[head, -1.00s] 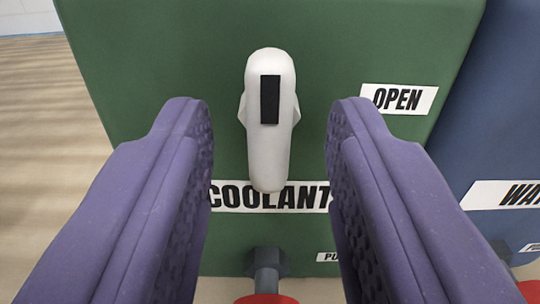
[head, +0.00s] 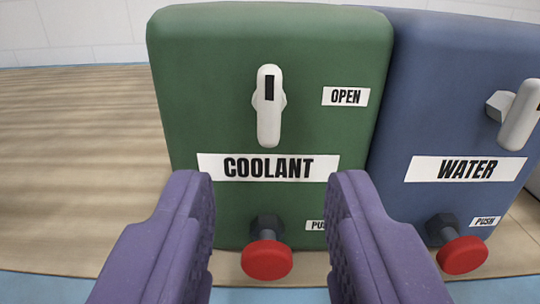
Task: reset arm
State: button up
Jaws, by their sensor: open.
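My gripper (head: 270,190) is open and empty, its two purple fingers apart in the lower part of the view. Beyond it stands a green box (head: 200,90) labelled COOLANT. A white lever handle (head: 269,118) with a black mark at its top stands upright on the box front, above and beyond the fingertips, and is not touched. A red knob (head: 266,260) on a dark stem sits low on the box, seen between the fingers. An OPEN label (head: 346,96) is right of the lever. A PUSH label beside the knob is partly hidden by the right finger.
A blue box (head: 425,90) labelled WATER stands close on the right, with a white lever (head: 520,115) and a red knob (head: 462,255). The wooden surface (head: 80,150) is bare on the left. A white tiled wall (head: 80,30) is behind.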

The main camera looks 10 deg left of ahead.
jog(key=s+d+f+h+b, duration=0.1)
jog(key=s+d+f+b, duration=0.2)
jog(key=f+b, duration=0.8)
jog(key=s+d+f+m+g+h+b, duration=0.1)
jog(key=s+d+f+b, duration=0.3)
jog(key=f+b, duration=0.7)
jog(key=s+d+f+m+g+h+b, duration=0.1)
jog(key=s+d+f+b, duration=0.3)
jog(key=s+f+b, duration=0.3)
notch_tip(320, 180, down, 4)
jog(key=b, duration=0.5)
jog(key=shift+d+f, duration=0.2)
jog(key=shift+s, duration=0.1)
